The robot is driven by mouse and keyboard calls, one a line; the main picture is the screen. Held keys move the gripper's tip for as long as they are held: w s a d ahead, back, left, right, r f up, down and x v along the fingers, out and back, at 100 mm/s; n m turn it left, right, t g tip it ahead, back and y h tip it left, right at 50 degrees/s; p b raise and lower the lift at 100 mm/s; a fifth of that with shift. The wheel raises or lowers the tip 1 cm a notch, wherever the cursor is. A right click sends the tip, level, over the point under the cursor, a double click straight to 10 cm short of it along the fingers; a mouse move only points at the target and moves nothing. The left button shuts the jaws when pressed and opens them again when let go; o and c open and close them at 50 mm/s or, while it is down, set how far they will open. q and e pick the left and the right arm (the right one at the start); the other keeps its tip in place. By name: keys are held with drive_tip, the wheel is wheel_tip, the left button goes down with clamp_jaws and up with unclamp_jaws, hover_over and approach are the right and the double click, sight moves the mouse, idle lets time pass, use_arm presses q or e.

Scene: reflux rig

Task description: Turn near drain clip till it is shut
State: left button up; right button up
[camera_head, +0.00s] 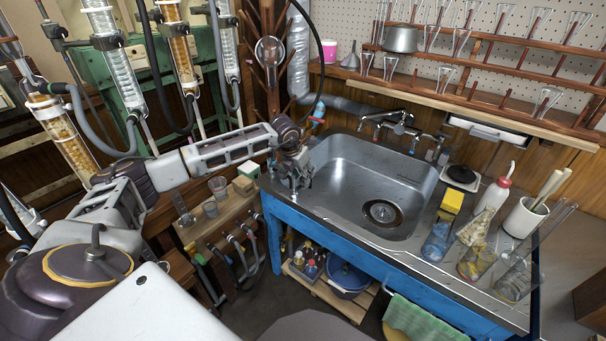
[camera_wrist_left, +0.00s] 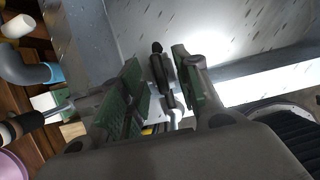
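My left gripper (camera_head: 297,180) reaches over the left corner of the sink in the head view, its fingers pointing down. In the left wrist view the gripper (camera_wrist_left: 160,85) is open, with a green-padded finger on each side. A dark lever-like piece (camera_wrist_left: 161,68) with a rounded end stands between the pads, with a pale bent tube below it. It may be the near drain clip; I cannot tell for certain, nor whether a pad touches it. In the head view the gripper hides this spot. My right gripper is not in view.
The steel sink (camera_head: 340,190) lies right of the gripper, with taps (camera_head: 400,125) behind it. A small wooden stand (camera_head: 215,218) with beakers and hoses is at left. Glassware (camera_head: 475,260) and a white pot (camera_head: 525,216) crowd the right counter. In the wrist view a grey hose (camera_wrist_left: 25,68) has a blue end.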

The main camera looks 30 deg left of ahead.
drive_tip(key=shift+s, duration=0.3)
use_arm(q)
clamp_jaws()
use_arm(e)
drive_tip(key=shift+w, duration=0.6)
